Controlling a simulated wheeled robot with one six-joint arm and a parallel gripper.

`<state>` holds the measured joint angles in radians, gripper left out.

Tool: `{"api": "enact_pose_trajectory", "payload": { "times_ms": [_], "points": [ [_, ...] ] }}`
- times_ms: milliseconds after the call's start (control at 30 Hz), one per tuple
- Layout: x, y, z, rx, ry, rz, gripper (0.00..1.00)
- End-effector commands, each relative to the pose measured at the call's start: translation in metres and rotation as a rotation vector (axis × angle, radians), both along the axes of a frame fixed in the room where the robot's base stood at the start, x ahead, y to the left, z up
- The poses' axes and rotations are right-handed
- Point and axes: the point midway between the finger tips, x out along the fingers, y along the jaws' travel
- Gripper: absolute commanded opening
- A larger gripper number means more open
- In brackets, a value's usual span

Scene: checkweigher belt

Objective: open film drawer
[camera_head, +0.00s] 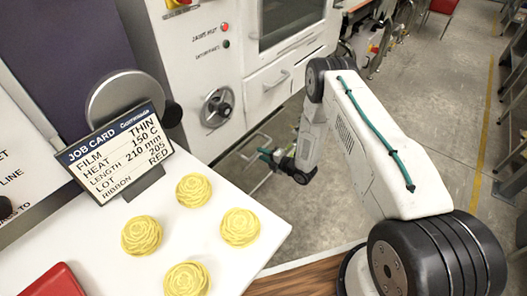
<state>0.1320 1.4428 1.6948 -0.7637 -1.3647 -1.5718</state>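A white drawer front (257,95) with a bar handle (276,82) is set in the white machine, below a dark window. It looks closed, and no readable label marks it as the film drawer. Lower down, a thin metal bar or frame (247,138) shows beside my gripper; I cannot tell what it belongs to. My gripper (264,155), with teal parts at its end, hangs below and in front of the drawer front, apart from its handle. Its fingers are too small to tell whether they are open.
A white worktop (110,255) holds several yellow rose-shaped pieces (240,227), a job card (115,150) reading "FILM THIN", and a red object (52,282). A round black-and-metal knob (217,107) is on the machine. Grey floor (440,130) lies open at right.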

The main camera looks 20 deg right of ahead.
Motion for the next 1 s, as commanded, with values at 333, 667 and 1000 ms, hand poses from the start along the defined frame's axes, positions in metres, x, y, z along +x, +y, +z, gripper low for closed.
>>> {"api": "enact_pose_trajectory", "payload": {
  "times_ms": [333, 667, 1000],
  "points": [
    [0.030, 0.021, -0.007, 0.001, 0.000, -0.001, 0.34],
    [0.031, 0.020, -0.008, 0.001, 0.002, -0.003, 0.14],
    [0.028, 0.017, -0.008, 0.000, 0.003, 0.000, 0.00]
  ]
}}
